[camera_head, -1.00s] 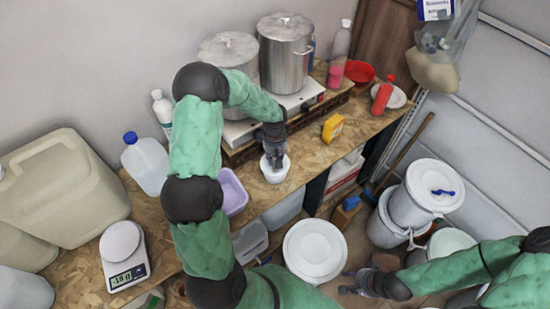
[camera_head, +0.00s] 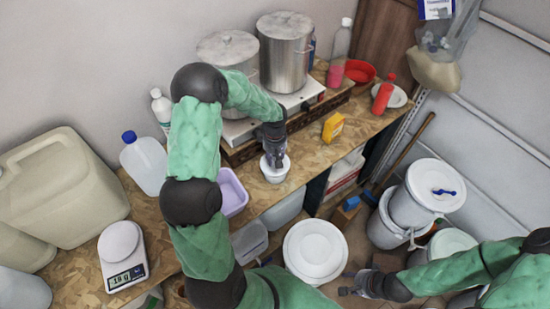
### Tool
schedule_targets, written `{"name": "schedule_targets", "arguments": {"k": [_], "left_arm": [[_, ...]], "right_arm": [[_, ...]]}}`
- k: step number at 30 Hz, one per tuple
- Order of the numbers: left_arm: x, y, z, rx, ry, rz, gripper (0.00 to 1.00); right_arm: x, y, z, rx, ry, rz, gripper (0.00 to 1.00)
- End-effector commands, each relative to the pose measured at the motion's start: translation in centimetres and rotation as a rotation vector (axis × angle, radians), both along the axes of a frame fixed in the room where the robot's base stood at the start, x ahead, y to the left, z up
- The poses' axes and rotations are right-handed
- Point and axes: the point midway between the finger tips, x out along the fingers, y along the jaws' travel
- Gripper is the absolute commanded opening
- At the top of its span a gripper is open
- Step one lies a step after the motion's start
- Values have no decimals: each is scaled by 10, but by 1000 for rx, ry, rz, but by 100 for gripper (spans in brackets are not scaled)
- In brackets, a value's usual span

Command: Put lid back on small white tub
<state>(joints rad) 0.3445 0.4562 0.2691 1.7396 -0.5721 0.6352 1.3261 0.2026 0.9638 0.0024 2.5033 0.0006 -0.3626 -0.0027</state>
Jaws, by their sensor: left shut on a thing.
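The small white tub (camera_head: 275,174) stands near the front edge of the wooden worktop, in front of the hot plate. My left gripper (camera_head: 274,161) points down at the tub's top and is shut on the lid, which is mostly hidden by the fingers. The lid is at or just above the rim; I cannot tell whether it is seated. My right gripper (camera_head: 345,283) is at the lower right, low beside the large white drum lid, with its fingers apart and empty.
A lilac tray (camera_head: 232,192) is just left of the tub, and a yellow box (camera_head: 333,127) stands to its right. Steel pots (camera_head: 285,55) stand behind. A large white drum (camera_head: 315,252) is below the worktop edge. Worktop between tub and yellow box is clear.

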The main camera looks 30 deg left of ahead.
Motion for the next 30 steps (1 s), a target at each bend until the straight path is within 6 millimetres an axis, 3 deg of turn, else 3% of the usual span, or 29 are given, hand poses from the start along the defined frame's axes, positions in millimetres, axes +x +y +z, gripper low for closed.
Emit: {"name": "schedule_targets", "arguments": {"k": [30], "left_arm": [[0, 0, -1, 0, 0, -1, 11]], "right_arm": [[0, 0, -8, 0, 0, 0, 40]]}}
